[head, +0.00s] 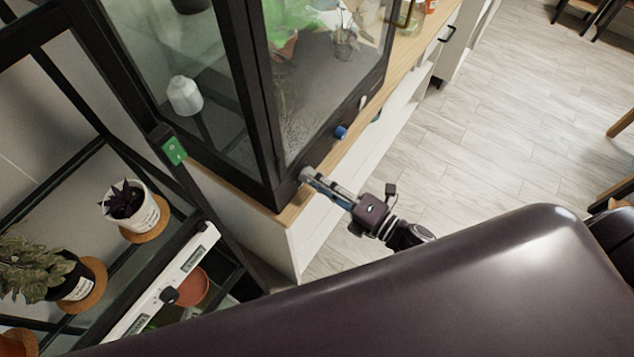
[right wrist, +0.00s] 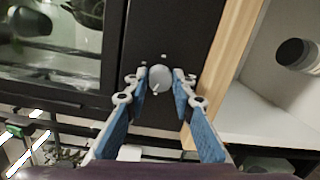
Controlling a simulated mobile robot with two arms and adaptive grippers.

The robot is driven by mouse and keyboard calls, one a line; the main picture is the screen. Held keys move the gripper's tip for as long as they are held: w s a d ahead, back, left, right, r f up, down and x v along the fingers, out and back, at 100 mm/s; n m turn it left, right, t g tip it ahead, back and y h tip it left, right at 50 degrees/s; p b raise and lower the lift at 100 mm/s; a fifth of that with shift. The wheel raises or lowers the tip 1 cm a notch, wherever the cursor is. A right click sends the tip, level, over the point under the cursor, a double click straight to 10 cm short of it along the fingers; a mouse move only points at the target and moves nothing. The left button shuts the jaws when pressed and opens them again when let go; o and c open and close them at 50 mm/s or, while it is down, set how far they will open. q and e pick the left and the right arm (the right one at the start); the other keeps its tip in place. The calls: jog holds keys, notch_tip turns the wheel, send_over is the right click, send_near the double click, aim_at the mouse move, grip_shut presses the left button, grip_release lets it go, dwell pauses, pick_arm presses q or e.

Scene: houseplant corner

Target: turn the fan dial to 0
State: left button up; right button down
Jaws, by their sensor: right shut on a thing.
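A round grey dial (right wrist: 160,76) sits on the black front frame of the glass cabinet (head: 280,185). In the right wrist view its pale pointer mark faces down and slightly left, and small light marks sit on the panel above it. My right gripper (head: 308,176) reaches the cabinet's lower front corner; in its wrist view the blue-padded fingers (right wrist: 160,84) are shut on the dial from both sides. A blue knob (head: 341,132) and a white knob (head: 362,103) stand farther along the same frame. Lettering by the dial is too small to read. My left gripper is out of view.
The cabinet stands on a wooden-topped white unit (head: 292,213) with open shelves. A black rack at the left holds a white potted plant (head: 146,213) and other pots. A green switch box (head: 173,150) hangs by the cabinet.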

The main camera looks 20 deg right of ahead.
jog(key=n+b, duration=0.3)
jog(key=n, duration=0.1)
jog(key=shift+s+f+n, duration=0.1)
jog(key=shift+f+n, duration=0.05)
jog(key=shift+n, duration=0.25)
dwell(0.4)
jog(key=c, duration=1.6)
grip_release()
jog(key=v, duration=1.2)
jog(key=shift+f, duration=0.1)
